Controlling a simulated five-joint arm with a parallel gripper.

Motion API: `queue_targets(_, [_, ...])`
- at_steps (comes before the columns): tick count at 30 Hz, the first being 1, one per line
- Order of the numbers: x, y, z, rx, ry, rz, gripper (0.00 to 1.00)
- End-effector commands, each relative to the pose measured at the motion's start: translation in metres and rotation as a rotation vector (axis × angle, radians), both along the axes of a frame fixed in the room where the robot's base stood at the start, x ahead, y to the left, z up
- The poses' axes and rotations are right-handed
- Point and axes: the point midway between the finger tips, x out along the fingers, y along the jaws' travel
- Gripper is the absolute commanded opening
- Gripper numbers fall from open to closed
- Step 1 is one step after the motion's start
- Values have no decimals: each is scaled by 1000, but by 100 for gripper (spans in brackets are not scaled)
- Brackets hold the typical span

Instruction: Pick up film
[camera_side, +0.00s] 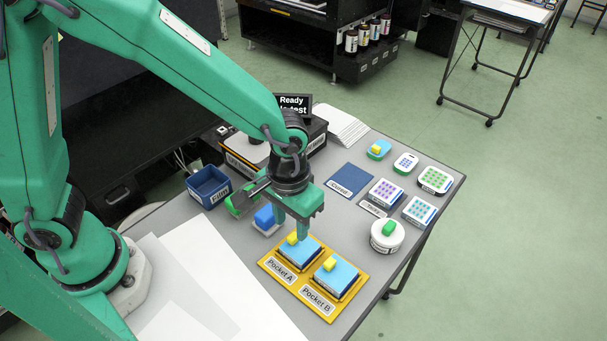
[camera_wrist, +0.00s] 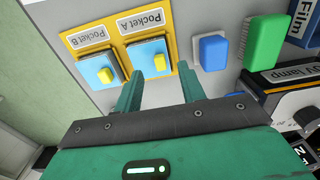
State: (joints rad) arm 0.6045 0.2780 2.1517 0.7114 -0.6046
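Two light blue squares with raised yellow tabs sit on the yellow holder (camera_side: 268,263); I take these to be film. The film at Pocket A (camera_side: 313,249) also shows in the wrist view (camera_wrist: 139,50), with its yellow tab (camera_wrist: 158,60). The film at Pocket B (camera_side: 347,273) lies beside it. My gripper (camera_side: 291,224) is open over Pocket A. In the wrist view its fingers (camera_wrist: 160,78) stand apart, with the Pocket A tab ahead between their tips. Nothing is held. Whether the fingers touch anything, I cannot tell.
A blue bin (camera_side: 207,185) labelled Film stands left. A round white container (camera_side: 386,237) with a green tab and several small plates stand right. A blue mat (camera_side: 350,179) is bare.

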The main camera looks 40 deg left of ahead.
Motion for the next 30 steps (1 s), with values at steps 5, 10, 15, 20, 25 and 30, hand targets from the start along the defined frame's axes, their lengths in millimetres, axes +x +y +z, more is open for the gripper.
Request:
queue_targets(5, [0,0,-21,3,4,0,40])
queue_targets(10, [0,0,-34,1,2,0,40])
queue_targets(15, [0,0,-38,0,1,0,40])
queue_targets(20, [0,0,-38,0,0,0,40])
queue_targets(25, [0,0,-38,0,1,0,40])
queue_targets(30, [0,0,-38,0,0,0,26])
